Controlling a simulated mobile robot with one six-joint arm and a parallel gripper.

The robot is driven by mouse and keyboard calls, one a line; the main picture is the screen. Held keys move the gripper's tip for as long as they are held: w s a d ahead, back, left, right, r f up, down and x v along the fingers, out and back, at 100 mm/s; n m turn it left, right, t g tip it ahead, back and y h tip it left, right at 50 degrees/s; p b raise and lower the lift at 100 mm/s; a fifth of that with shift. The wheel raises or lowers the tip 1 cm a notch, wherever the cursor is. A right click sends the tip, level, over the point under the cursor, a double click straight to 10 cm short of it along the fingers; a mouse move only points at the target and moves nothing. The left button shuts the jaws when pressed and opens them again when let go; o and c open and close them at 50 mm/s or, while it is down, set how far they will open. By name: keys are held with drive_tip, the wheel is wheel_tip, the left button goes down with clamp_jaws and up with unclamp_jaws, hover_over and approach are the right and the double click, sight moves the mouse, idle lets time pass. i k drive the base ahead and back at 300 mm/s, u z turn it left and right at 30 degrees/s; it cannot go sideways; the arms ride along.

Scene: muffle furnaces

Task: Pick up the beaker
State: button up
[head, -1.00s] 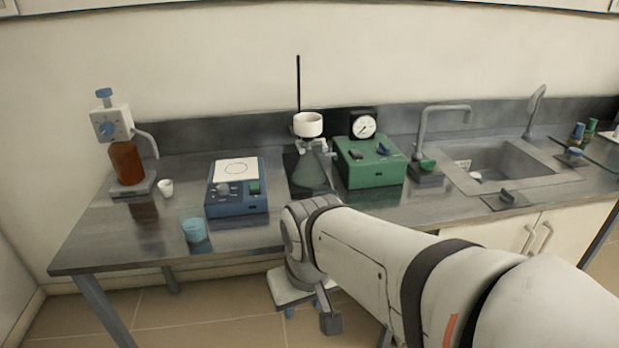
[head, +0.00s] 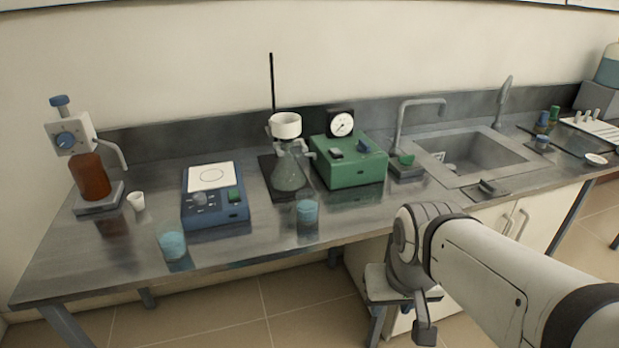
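Two glass beakers with blue liquid stand upright on the grey bench. One beaker (head: 172,246) is near the front edge at the left. The other beaker (head: 307,211) stands at the middle, in front of the conical flask. My gripper (head: 400,325) hangs low in front of the bench, right of the middle beaker and apart from both beakers. It is partly hidden by my wrist and partly seen against the cabinet, and whether its fingers are open or shut does not show clearly.
A blue hotplate (head: 214,197) stands between the beakers, farther back. A flask with a white funnel (head: 286,125), a green pump box (head: 348,163), a brown dispenser bottle (head: 91,178) and a white cup (head: 136,201) stand behind. A sink (head: 460,155) is at right.

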sight(308, 200)
drive_tip(key=u, duration=0.05)
drive_tip(key=i, duration=1)
drive_tip(key=z, duration=0.05)
